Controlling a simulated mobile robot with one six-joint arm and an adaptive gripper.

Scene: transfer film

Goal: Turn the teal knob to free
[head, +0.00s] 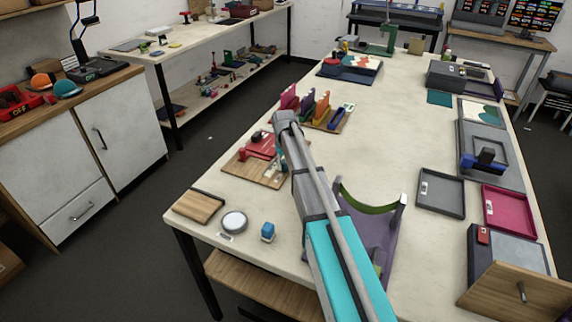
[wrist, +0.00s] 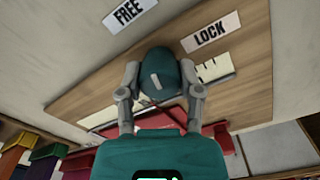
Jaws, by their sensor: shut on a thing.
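The teal knob (wrist: 162,72) sits on a wooden board (wrist: 80,97) in the wrist view. My gripper (wrist: 160,76) has one grey finger on each side of the knob and is shut on it. A FREE label (wrist: 128,12) lies beyond the knob to the upper left, and a LOCK label (wrist: 211,32) to the upper right. A short pale mark on the knob tilts slightly left of straight up, roughly toward the gap between the labels. In the head view the wooden board (head: 240,168) is on the table, and my arm hides the knob.
A red part (head: 258,147) is on the same board. A stand with colourful upright pieces (head: 325,115) is just behind. A purple holder with a green arc (head: 380,235) is right of my arm.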

